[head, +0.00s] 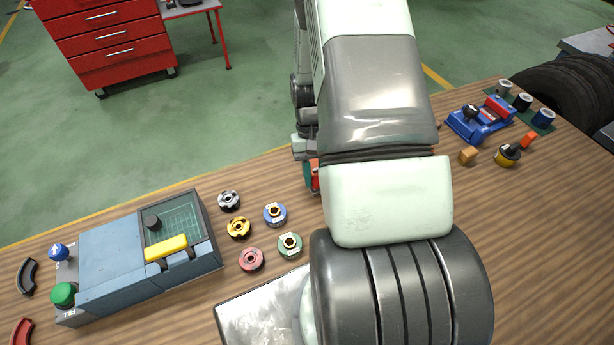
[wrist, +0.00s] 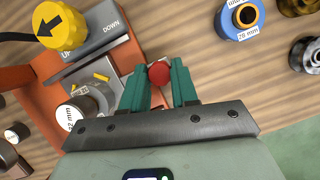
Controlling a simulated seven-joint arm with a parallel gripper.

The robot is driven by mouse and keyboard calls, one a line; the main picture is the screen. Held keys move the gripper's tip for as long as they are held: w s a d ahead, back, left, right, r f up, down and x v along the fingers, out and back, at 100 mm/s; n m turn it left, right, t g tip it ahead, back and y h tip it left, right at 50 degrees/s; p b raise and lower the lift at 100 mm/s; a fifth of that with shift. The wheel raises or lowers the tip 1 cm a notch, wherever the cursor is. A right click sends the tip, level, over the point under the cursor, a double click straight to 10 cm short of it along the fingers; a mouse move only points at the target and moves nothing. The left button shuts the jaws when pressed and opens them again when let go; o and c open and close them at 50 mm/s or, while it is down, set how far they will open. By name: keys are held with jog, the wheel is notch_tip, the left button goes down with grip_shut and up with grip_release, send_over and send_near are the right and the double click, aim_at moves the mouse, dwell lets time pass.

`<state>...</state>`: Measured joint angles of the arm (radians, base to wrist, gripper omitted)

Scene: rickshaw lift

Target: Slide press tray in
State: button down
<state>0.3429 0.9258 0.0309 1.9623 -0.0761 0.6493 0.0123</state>
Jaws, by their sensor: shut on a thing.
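In the wrist view my gripper (wrist: 158,82) has its teal fingers closed around a round red knob (wrist: 158,73). The knob is beside an orange-red frame (wrist: 60,72) that carries a grey cylinder marked 32 mm (wrist: 88,103). What the knob is fixed to is partly hidden by the fingers. In the head view my arm hides most of the gripper and this frame. At the left of the head view stands a blue-grey box (head: 112,255) with a green-gridded bay (head: 178,222) and a yellow bar handle (head: 166,247) at its front. I cannot tell which part is the press tray.
A yellow arrow knob (wrist: 60,27) sits by a grey plate marked DOWN (wrist: 105,28). Several ring parts, including a blue one (head: 275,213) and a red one (head: 251,259), lie right of the box. A blue fixture (head: 480,120) stands at the right. Bare wood (head: 545,230) is free there.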

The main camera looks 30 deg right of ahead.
jog(key=shift+d, duration=1.2)
jog(key=c, duration=0.9)
grip_release()
jog(key=shift+o, duration=0.2)
jog(key=v, duration=1.1)
